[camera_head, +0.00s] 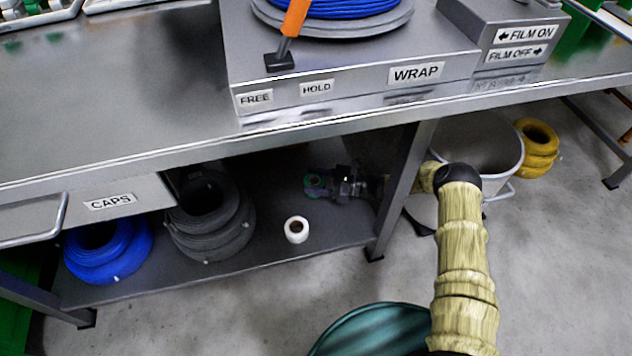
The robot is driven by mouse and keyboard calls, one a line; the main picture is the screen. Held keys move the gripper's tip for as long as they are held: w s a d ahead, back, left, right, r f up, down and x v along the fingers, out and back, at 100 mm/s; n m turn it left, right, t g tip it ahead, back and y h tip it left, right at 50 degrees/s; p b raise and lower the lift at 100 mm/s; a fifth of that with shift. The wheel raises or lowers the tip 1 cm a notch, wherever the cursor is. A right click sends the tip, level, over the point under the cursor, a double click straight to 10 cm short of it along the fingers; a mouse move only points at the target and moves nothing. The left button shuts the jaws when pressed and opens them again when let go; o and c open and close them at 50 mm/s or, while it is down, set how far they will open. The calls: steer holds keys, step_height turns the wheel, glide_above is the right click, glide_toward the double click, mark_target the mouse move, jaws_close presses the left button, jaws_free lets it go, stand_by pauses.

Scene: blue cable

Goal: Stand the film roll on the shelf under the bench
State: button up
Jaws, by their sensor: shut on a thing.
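My gripper (335,186) reaches in under the bench from the right, past the bench leg, and points left above the lower shelf (290,262). It is shut on a small green round thing (313,184) at its tips. The thing is small and dim, so I cannot tell whether it is a film roll or whether it touches the shelf. A short white roll with a brown core (296,229) stands upright on the shelf, nearer the front edge and apart from my gripper.
A grey cable coil stack (208,222) and a blue coil (107,250) lie left on the shelf, near the CAPS drawer (108,202). The bench leg (402,188) stands close to my arm. A pale bin (485,150) and yellow coils (537,148) are at right.

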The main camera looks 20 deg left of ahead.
steer(key=shift+f, duration=0.1)
steer(key=o, duration=1.1)
steer(key=shift+r, duration=0.2)
steer(key=d+p, duration=0.1)
steer(key=d, duration=0.1)
steer(key=d+p, duration=0.1)
steer(key=d, duration=0.1)
steer(key=w+d+p, duration=0.1)
steer(key=d, duration=0.1)
steer(key=shift+d, duration=0.2)
steer(key=shift+w+d+f, duration=0.1)
steer(key=shift+w+d, duration=0.05)
steer(key=shift+d, duration=0.4)
steer(key=shift+p, duration=0.4)
